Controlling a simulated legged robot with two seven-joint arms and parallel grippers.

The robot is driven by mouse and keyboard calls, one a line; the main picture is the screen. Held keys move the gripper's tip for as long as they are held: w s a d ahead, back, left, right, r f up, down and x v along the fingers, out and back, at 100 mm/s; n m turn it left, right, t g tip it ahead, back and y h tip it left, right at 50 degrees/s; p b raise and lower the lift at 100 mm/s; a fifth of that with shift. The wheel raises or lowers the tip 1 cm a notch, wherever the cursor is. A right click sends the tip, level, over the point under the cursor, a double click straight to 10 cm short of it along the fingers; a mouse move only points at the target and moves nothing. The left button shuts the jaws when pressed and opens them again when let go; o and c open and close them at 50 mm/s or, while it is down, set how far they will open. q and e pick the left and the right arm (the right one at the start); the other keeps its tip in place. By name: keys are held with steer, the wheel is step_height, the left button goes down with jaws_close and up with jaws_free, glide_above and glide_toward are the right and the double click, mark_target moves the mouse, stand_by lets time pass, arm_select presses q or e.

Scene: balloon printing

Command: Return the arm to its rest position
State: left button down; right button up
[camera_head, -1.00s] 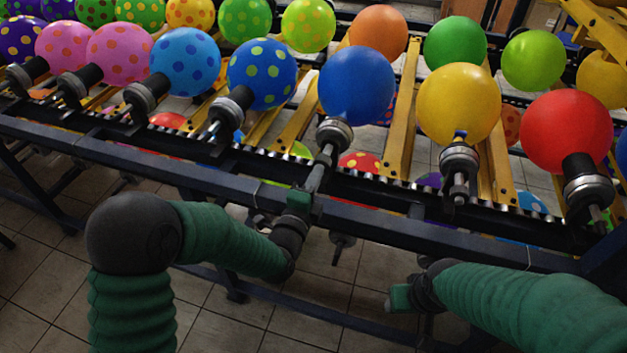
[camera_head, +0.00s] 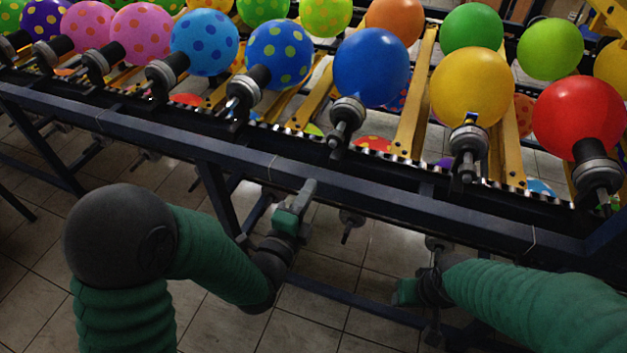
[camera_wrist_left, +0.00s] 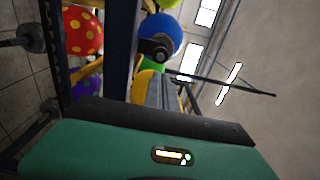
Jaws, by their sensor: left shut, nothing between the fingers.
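My left gripper (camera_head: 306,194) is in front of the dark front rail of the balloon machine, in the lower middle of the head view. Its fingers are shut and empty, pointing up and away toward the rail. In the left wrist view its fingers (camera_wrist_left: 163,92) also show, closed together. The plain blue balloon (camera_head: 371,67) sits on its holder (camera_head: 346,118) beyond the rail, apart from the gripper. My right arm comes in from the right; its gripper (camera_head: 405,292) is low in front of the machine, and its fingers are too unclear to judge.
The front rail (camera_head: 380,200) runs across the view close ahead of both arms. A yellow balloon (camera_head: 471,88) and a red balloon (camera_head: 579,119) stand to the right, spotted ones to the left. Tiled floor (camera_head: 210,325) lies open below the arms.

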arm_select(q)
steer(key=shift+w+a+f, duration=0.1)
steer(key=shift+a, duration=0.05)
steer(key=s+a+f+n+g+y, duration=0.2)
steer(key=a+f+n+g+y, duration=0.1)
steer(key=a+f+n+g, duration=0.45)
steer(key=s+a+f+n+g+y, duration=0.1)
steer(key=s+a+f+n+g, duration=0.25)
steer(key=s+n, duration=0.4)
steer(key=s+a+f+n+g+y, duration=0.2)
steer(key=s+a+n+g, duration=0.1)
steer(key=s+a+n, duration=0.4)
steer(key=w+d+p+v, duration=0.1)
steer(key=p+v, duration=1.3)
steer(key=shift+w+d+r, duration=0.35)
steer(key=shift+r, duration=0.1)
